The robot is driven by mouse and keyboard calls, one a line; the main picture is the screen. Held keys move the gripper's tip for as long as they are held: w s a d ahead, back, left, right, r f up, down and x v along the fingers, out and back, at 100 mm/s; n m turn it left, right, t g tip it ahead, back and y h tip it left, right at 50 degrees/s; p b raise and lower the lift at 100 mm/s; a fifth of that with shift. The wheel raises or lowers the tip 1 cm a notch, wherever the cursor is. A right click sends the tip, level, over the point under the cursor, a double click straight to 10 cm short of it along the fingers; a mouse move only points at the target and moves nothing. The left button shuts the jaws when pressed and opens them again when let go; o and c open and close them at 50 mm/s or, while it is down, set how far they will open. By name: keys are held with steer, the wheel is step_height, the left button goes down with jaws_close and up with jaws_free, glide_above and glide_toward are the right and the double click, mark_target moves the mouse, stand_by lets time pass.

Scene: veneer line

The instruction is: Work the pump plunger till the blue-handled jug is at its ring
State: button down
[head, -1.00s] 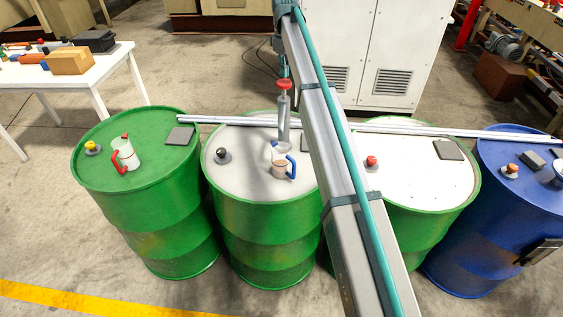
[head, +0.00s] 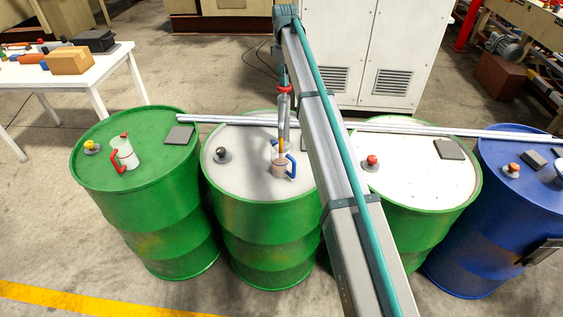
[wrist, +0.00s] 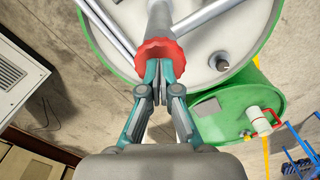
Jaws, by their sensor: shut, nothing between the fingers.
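The pump (head: 284,112) is a grey upright cylinder on the white-topped second drum. Its red plunger knob (head: 284,90) sits low, close above the cylinder; the knob also shows in the wrist view (wrist: 160,50). My gripper (head: 283,80) is shut and empty, its fingertips against the top of the knob; it also shows in the wrist view (wrist: 159,68). The blue-handled jug (head: 279,170) stands upright beside the pump, with an orange stream entering it from above. Its contents look tan-pink; I cannot make out the level against a ring. The jug is hidden in the wrist view.
A red-handled white jug (head: 124,155) stands on the left green drum (head: 150,211). Dark-knobbed (head: 221,154) and red-knobbed (head: 371,162) fittings stand on the neighbouring white tops. My arm hides part of the drums.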

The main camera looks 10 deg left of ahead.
steer(key=shift+f, duration=1.05)
steer(key=shift+r, duration=0.1)
steer(key=shift+r+p, duration=1.05)
steer(key=shift+r, duration=1.95)
steer(key=shift+f, duration=0.15)
